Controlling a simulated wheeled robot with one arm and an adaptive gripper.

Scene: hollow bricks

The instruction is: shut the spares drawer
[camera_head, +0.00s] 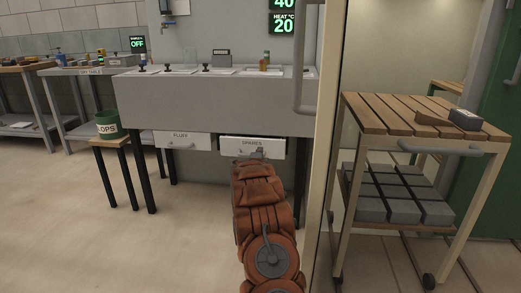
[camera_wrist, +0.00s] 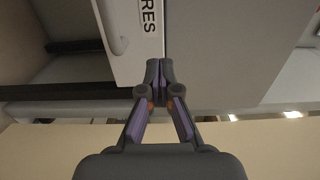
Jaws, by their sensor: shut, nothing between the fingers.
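The spares drawer (camera_head: 274,149) is a white front labelled SPARES under the grey bench. It sits a little forward of the fluff drawer, with a dark gap along its top edge, so it looks partly open. My gripper (camera_head: 258,154) is in front of it, covering part of its lower middle. In the wrist view the drawer front (camera_wrist: 125,65) shows at upper left with its label end and a pale handle (camera_wrist: 112,30). My gripper (camera_wrist: 159,68) is shut and empty there, its tips by the front's edge. I cannot tell whether they touch it.
The fluff drawer (camera_head: 182,140) is left of the spares drawer and looks flush. A slatted wooden cart (camera_head: 400,112) with grey bricks (camera_head: 385,195) stands at right, past a pale upright post (camera_head: 324,130). A green bucket (camera_head: 108,125) sits on a stool at left. The floor at left front is clear.

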